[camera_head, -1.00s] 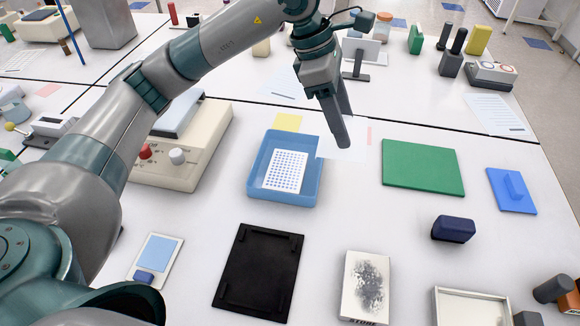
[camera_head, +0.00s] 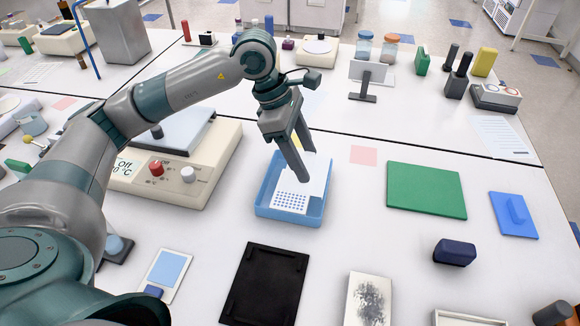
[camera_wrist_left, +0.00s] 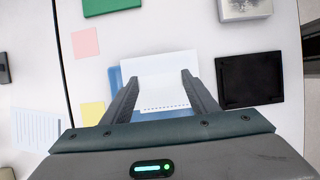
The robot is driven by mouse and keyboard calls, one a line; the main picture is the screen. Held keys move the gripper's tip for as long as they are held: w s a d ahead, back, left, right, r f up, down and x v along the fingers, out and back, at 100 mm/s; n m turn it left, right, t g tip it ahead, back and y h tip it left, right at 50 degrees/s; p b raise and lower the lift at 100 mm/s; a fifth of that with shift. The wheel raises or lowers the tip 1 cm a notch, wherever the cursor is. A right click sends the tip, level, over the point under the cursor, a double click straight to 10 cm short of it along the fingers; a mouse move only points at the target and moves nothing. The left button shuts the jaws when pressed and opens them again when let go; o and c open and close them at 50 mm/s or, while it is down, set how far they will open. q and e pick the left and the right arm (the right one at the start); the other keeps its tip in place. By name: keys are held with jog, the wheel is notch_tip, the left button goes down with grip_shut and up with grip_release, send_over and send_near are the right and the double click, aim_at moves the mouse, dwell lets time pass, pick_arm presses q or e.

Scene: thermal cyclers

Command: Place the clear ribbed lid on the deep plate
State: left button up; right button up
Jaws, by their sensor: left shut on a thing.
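My left gripper (camera_head: 303,178) is shut on the pale clear lid (camera_head: 319,172), which hangs between its fingers over the blue tray (camera_head: 262,208). The lid's ribs are too fine to make out. In the left wrist view the lid (camera_wrist_left: 160,68) spans the gap between the fingertips (camera_wrist_left: 159,80). The white deep plate (camera_head: 291,201), with rows of blue dots, sits in the tray. The lid and fingers hide its upper right part; only a dotted strip (camera_wrist_left: 165,108) shows in the left wrist view. I cannot tell whether the lid touches the plate. My right gripper is out of view.
A beige machine with knobs (camera_head: 205,183) stands left of the tray. A black plate (camera_head: 265,285) lies in front, a green mat (camera_head: 427,189) to the right. A pink note (camera_head: 364,155) lies behind right. The white table is clear between the tray and green mat.

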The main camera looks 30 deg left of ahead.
aim_at(290, 173)
pick_arm(q)
jog(key=a+f, duration=0.1)
jog(key=a, duration=0.2)
jog(key=shift+s+f+p, duration=0.35)
jog(key=shift+s+f, duration=0.05)
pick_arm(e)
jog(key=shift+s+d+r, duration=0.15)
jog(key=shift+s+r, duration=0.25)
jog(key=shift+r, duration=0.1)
pick_arm(q)
jog(key=shift+f, duration=0.1)
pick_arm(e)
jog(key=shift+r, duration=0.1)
